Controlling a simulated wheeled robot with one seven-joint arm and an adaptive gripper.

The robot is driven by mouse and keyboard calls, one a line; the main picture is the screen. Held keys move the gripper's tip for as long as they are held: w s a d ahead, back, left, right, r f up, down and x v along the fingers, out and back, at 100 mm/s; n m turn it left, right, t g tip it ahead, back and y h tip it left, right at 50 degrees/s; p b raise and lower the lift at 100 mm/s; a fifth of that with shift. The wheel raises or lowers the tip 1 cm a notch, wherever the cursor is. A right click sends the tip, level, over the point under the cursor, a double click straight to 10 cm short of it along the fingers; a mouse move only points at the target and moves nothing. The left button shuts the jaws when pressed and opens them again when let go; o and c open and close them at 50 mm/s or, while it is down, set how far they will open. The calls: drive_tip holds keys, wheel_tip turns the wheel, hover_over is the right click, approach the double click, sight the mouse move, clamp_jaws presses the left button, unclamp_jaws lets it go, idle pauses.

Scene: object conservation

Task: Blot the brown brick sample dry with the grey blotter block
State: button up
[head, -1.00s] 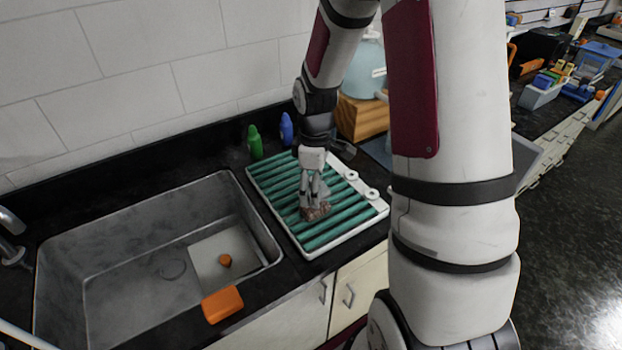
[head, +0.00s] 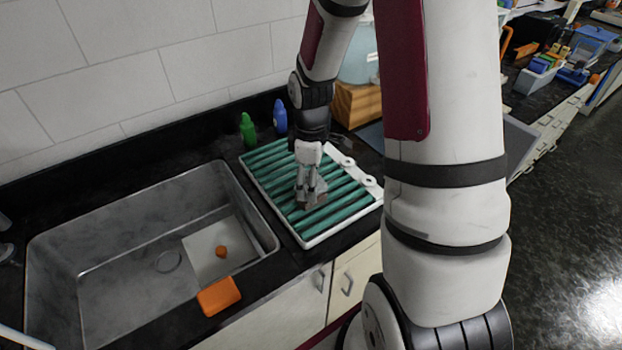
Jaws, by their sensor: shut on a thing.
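My gripper (head: 309,192) points down over the green ribbed drying rack (head: 272,175) in the head view. It is shut on the grey blotter block (head: 320,186), which shows as a small grey patch at the fingers. The brown brick sample (head: 322,199) lies on the rack just under the fingers and is mostly hidden by them. The block is at or very close to the brick's top; I cannot tell whether they touch.
A sink (head: 130,262) lies left of the rack, with an orange block (head: 219,296) on its front edge. A green bottle (head: 248,130) and a blue bottle (head: 280,117) stand behind the rack. Two white rings (head: 348,161) sit on its right side.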

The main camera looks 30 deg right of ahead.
drive_tip(key=shift+f, duration=0.6)
idle(1.9)
drive_tip(key=shift+r+p, duration=1.9)
drive_tip(key=shift+r, duration=1.7)
